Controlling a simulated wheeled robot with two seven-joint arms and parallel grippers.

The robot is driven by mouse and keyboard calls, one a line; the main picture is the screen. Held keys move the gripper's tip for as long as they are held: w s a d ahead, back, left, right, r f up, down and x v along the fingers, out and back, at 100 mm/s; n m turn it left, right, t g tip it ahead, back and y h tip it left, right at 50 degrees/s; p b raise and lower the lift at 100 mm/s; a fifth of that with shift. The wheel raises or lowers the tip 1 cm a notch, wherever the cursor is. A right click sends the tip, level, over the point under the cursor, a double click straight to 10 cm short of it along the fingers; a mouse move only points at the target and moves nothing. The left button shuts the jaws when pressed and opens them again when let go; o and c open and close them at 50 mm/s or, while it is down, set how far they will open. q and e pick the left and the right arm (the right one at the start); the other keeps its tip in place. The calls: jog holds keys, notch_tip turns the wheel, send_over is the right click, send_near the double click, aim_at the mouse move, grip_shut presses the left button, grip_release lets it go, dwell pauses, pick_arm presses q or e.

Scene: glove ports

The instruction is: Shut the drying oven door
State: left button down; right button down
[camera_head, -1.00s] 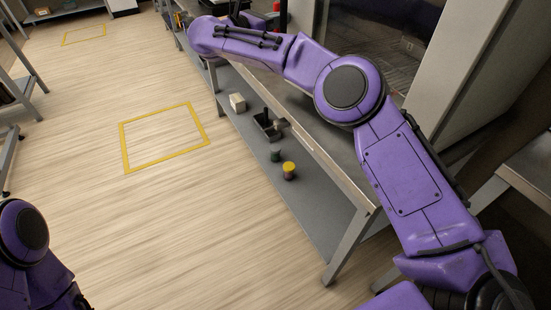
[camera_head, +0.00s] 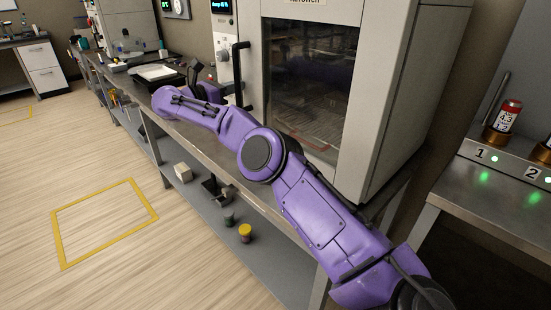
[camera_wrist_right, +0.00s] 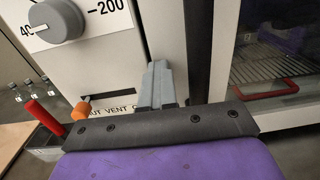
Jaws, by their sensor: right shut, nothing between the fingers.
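The drying oven (camera_head: 385,95) stands on the bench at the right of the head view. Its door has a large dark glass window (camera_head: 305,85) and a black vertical handle (camera_head: 238,75) on its left edge. The door looks flush or nearly so; I cannot tell whether it is fully shut. My right arm reaches across in front of the oven. My right gripper (camera_head: 194,72) is left of the handle. In the right wrist view its grey fingers (camera_wrist_right: 160,75) are together and empty, just left of the black handle bar (camera_wrist_right: 198,50). My left gripper is out of view.
The control panel has a dial (camera_wrist_right: 57,20) and an orange-tipped vent lever (camera_wrist_right: 82,110) close to my right gripper. A white tray (camera_head: 157,72) lies on the bench further left. Small items sit on the lower shelf. A numbered rack (camera_head: 500,160) stands at right.

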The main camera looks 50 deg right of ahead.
jog(key=shift+s+d+r, duration=0.15)
jog(key=shift+d+r, duration=0.2)
jog(key=shift+d, duration=0.1)
jog(key=w+a+p, duration=0.1)
jog(key=a, duration=1.4)
jog(key=shift+f+p, duration=0.35)
jog(key=shift+p, duration=0.05)
